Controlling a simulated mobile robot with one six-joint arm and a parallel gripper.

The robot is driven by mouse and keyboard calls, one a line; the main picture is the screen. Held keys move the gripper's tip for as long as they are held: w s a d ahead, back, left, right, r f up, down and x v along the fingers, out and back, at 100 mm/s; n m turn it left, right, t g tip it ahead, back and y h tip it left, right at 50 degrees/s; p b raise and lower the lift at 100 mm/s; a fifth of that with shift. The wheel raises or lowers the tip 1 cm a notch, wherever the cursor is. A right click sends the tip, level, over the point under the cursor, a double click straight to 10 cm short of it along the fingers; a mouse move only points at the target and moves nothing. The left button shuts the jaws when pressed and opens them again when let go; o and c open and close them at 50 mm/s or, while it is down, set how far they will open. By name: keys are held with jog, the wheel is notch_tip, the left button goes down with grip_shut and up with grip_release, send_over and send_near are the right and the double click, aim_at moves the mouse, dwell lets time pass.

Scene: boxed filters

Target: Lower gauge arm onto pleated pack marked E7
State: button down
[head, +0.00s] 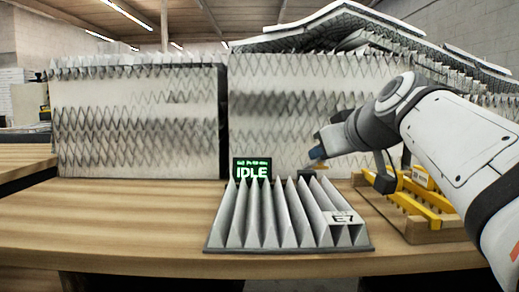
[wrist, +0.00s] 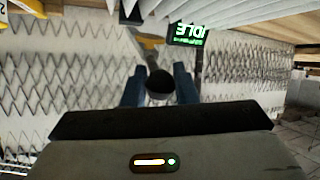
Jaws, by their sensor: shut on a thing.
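The pleated pack (head: 285,222) lies on the bench with its grey pleats up and an E7 label (head: 342,218) at its right front. In the wrist view its pale pleats (wrist: 215,10) show along the top. My gripper (head: 318,152) is behind and above the pack's far right part. In the wrist view its blue fingers (wrist: 157,72) are shut on a dark round knob (wrist: 160,86). A grey and yellow arm piece (wrist: 148,43) shows just beyond the knob; I take these for the gauge arm. The arm's lower end and any contact with the pack are unclear.
A small display (head: 252,169) reading IDLE stands behind the pack. A wooden tray with yellow bars (head: 420,208) sits at the right. Large pleated filter panels (head: 138,120) stand across the back. The bench (head: 110,225) is clear on the left.

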jog(key=shift+f, duration=0.1)
jog(key=c, duration=1.5)
grip_release()
jog(key=shift+o, duration=0.2)
notch_tip(320, 180, up, 10)
jog(key=p, duration=0.4)
jog(key=shift+p, duration=0.3)
